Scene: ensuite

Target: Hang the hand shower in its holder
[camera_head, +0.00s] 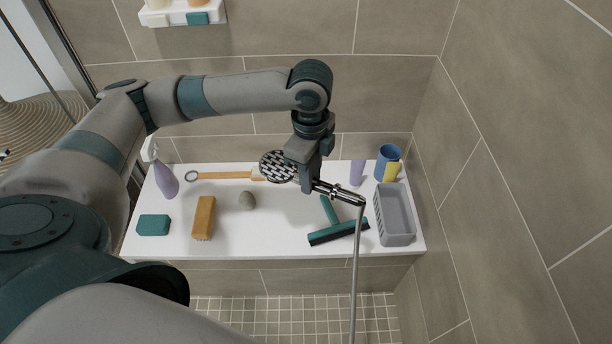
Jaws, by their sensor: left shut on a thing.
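The hand shower (340,193) has a round dark head with light nozzles at its left end and a chrome handle running to the right. Its metal hose hangs straight down from the handle's right end. My left gripper (307,181) is shut on the hand shower near its neck and holds it above the white bench. The fingers hide part of the handle. I do not see a shower holder in this view. My right gripper is not in view.
A white shelf (182,17) is on the back wall.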

